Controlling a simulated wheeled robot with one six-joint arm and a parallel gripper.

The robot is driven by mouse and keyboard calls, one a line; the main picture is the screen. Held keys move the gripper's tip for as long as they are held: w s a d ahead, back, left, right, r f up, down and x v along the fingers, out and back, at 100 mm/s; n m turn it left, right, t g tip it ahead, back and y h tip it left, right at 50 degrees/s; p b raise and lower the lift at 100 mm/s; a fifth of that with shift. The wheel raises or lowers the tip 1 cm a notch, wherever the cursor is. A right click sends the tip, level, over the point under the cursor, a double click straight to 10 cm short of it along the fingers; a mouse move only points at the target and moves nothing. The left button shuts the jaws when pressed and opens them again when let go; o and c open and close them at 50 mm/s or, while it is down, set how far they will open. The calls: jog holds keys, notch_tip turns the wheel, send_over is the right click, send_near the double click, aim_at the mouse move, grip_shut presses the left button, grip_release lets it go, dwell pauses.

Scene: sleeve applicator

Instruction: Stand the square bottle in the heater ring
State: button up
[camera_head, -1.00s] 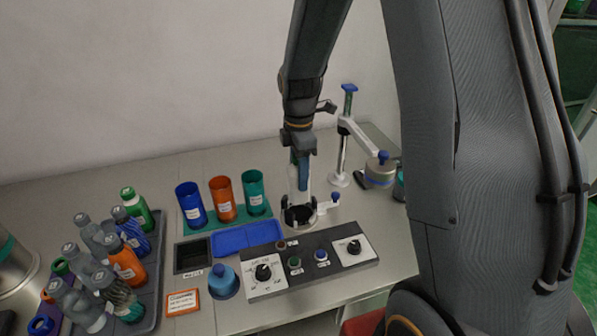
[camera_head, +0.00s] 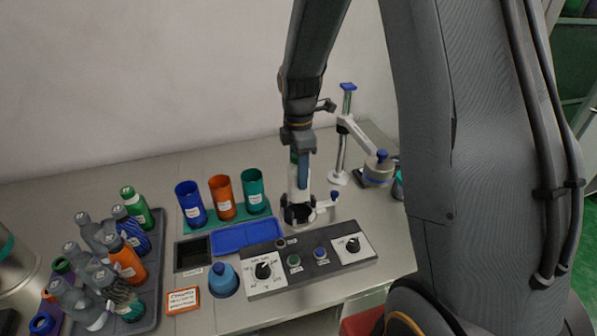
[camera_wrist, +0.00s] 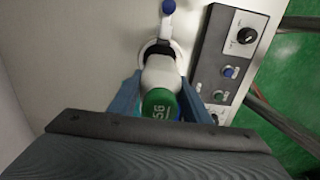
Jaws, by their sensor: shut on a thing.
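The square bottle is white with a green cap; it shows in the head view (camera_head: 294,178) and, from above, in the wrist view (camera_wrist: 160,84). My gripper (camera_head: 299,182) is shut on it, with a blue finger on either side in the wrist view (camera_wrist: 158,98). The bottle is about upright, above and partly over the dark heater ring (camera_head: 297,214). The ring also shows just beyond the bottle in the wrist view (camera_wrist: 155,46). My fingers hide part of the bottle, and I cannot tell whether its base is inside the ring.
A control panel (camera_head: 310,262) with knobs and buttons lies in front of the ring. A blue tray (camera_head: 246,237) and three coloured sleeves (camera_head: 222,198) stand to the left. A post with a side arm (camera_head: 343,135) rises at the back right. A tray of bottles (camera_head: 152,290) is far left.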

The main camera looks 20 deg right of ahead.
jog(key=shift+f, duration=0.15)
jog(key=shift+f+b, duration=1.6)
jog(key=shift+f, duration=1.85)
jog(key=o, duration=1.9)
jog(key=shift+r, duration=0.15)
jog(key=shift+r+p, duration=3.3)
jog(key=shift+r, duration=1.1)
